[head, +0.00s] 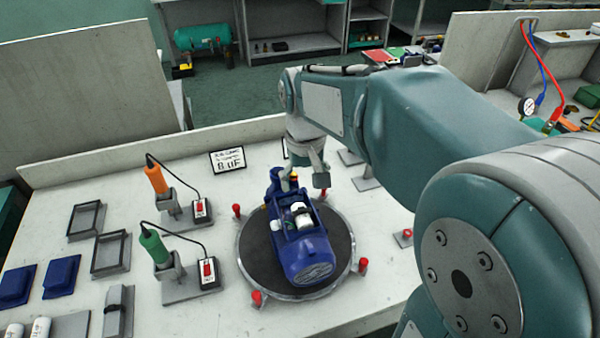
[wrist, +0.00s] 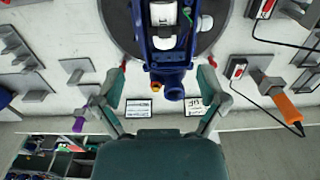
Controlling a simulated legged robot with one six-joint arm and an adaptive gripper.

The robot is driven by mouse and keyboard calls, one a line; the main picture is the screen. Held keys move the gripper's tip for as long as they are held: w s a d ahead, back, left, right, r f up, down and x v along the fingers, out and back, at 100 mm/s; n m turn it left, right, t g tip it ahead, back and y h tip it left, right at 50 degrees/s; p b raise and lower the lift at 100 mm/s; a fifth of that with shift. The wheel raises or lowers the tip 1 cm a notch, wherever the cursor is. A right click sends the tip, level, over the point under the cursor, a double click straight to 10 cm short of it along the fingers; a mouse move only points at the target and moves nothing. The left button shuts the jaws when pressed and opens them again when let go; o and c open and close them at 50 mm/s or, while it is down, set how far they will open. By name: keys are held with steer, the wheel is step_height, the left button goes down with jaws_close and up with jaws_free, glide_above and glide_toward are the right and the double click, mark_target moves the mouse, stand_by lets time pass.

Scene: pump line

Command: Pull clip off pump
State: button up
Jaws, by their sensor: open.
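The blue pump (head: 306,245) lies on a round dark turntable (head: 258,255) with a metal rim. A white cylinder (head: 300,210) sits in its open top. In the wrist view the pump (wrist: 166,57) is at the top centre, its round blue port toward my gripper. A small orange-yellow piece (wrist: 155,86) sits beside the port; I cannot tell whether it is the clip. My gripper (wrist: 163,80) is open and empty, its fingers apart on either side of the pump's port end. In the head view my gripper (head: 306,181) is over the pump's far end.
Red knobs (head: 257,298) ring the turntable. Left stand an orange-handled tool (head: 156,180) and a green-handled tool (head: 154,246), with corded red-switch boxes. Trays (head: 110,253) and blue blocks (head: 61,276) lie farther left. A lettered sign (head: 229,159) stands behind.

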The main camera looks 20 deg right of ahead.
mark_target(302, 208)
steer(key=shift+f, duration=0.45)
steer(key=shift+s+a+f, duration=0.1)
steer(key=shift+a+f, duration=0.45)
steer(key=shift+f, duration=0.2)
steer(key=shift+d+f, duration=0.2)
steer(key=shift+f, duration=0.4)
steer(key=shift+d+f, duration=0.15)
steer(key=shift+f, duration=0.45)
steer(key=shift+a, duration=0.15)
steer(key=shift+a, duration=0.15)
steer(key=shift+d, duration=0.3)
steer(key=shift+a+f, duration=0.15)
steer(key=shift+f, duration=0.8)
